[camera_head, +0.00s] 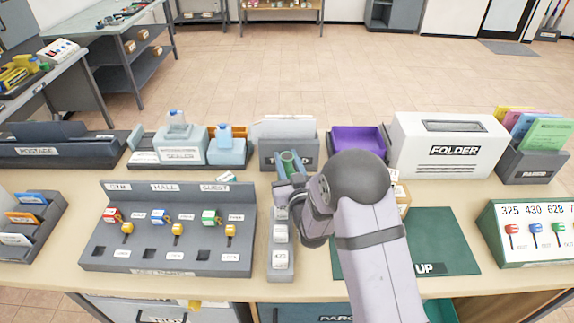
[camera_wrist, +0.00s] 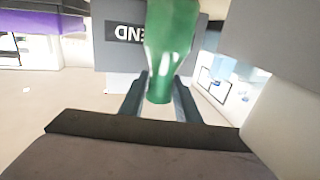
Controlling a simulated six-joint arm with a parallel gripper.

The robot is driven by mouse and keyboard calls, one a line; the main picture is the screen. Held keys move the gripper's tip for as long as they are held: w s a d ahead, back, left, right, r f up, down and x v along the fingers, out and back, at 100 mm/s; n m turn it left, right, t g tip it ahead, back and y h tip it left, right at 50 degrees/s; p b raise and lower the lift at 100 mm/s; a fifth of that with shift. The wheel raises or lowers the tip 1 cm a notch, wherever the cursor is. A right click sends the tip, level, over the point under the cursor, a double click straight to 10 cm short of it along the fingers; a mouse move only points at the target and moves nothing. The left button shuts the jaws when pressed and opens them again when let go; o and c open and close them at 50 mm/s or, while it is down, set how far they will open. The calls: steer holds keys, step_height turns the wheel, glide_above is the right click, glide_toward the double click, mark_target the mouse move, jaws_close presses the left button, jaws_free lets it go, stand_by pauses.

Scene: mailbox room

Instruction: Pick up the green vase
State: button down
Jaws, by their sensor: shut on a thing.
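The green vase (camera_wrist: 172,45) fills the upper middle of the wrist view, between the two fingers of my gripper (camera_wrist: 160,97). My gripper is shut on it. In the head view the vase (camera_head: 288,158) shows as a small green shape at the fingertips of my gripper (camera_head: 289,172), in front of the grey bin with a partly covered label. My arm hides the area to the lower right of the vase. I cannot tell from these frames whether the vase's base touches anything.
A grey bin (camera_head: 268,152) stands just behind the gripper, with a purple tray (camera_head: 357,141) and the white FOLDER box (camera_head: 450,148) to its right. A grey key board (camera_head: 165,262) lies at left, and a green mat (camera_head: 455,245) lies right of my arm.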

steer(key=shift+r+b, duration=0.7)
steer(key=shift+r, duration=4.35)
